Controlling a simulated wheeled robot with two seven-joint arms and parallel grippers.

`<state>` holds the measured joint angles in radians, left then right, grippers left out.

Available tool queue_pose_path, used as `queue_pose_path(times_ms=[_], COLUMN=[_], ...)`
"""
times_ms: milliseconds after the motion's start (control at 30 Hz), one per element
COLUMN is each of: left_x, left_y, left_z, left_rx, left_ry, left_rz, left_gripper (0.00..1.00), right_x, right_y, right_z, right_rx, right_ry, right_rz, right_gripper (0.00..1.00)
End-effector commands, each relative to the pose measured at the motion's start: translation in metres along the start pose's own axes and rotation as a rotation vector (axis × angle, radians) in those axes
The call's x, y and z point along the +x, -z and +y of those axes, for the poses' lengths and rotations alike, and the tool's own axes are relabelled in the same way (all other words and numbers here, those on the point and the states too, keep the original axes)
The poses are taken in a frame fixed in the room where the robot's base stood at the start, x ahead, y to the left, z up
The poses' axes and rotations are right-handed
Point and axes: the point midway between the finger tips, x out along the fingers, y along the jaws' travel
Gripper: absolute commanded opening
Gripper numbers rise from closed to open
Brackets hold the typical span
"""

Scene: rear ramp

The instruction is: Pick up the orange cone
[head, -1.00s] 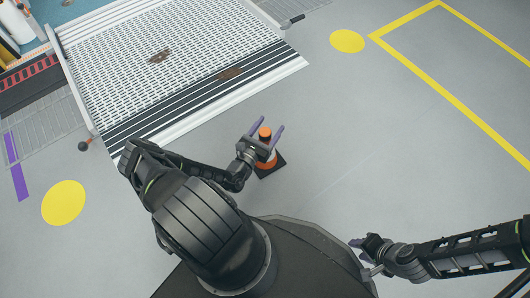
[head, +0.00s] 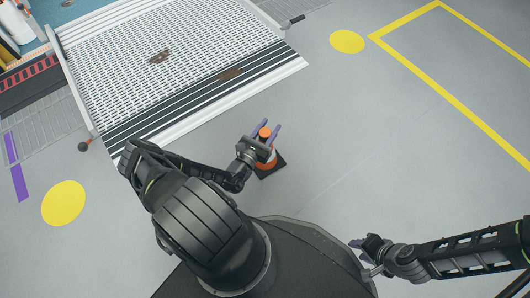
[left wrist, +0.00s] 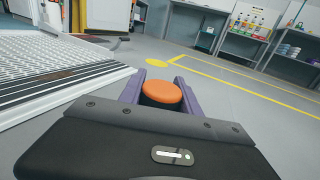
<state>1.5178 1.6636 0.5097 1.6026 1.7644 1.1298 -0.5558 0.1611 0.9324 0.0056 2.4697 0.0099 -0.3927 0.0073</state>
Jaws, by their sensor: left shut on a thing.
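The orange cone (head: 265,133) with a white band and a dark square base stands upright on the grey floor, in front of the ramp. My left gripper (head: 270,131) is shut on the cone near its top, with a purple finger on each side. In the left wrist view the cone's round orange top (left wrist: 161,92) shows between the two fingers (left wrist: 155,90); its lower part is hidden. My right gripper (head: 357,256) is low at the right beside my base, away from the cone; its finger gap is not clear.
The metal ramp (head: 190,60) lies behind and left of the cone. Yellow discs (head: 347,41) and a yellow line (head: 450,90) mark the open floor. Shelves and work tables (left wrist: 250,35) stand far back in the left wrist view.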

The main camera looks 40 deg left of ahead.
Motion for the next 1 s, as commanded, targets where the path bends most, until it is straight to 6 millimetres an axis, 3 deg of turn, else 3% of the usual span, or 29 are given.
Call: queue_pose_path(times_ms=[133, 767, 1000], left_x=[0.000, 0.000, 0.001], left_y=[0.000, -0.002, -0.024], left_z=[0.000, 0.000, 0.000], left_rx=[0.000, 0.000, 0.000], left_ry=[0.000, 0.000, 0.000], left_rz=[0.000, -0.002, -0.003], left_gripper=[0.00, 0.00, 0.00], right_x=[0.000, -0.001, -0.015], right_y=[0.000, 0.000, -0.001], right_z=[0.000, 0.000, -0.005], right_rx=[0.000, 0.000, -0.001], right_ry=[0.000, 0.000, 0.000], right_rz=[0.000, 0.000, -0.005], right_gripper=[0.36, 0.36, 0.36])
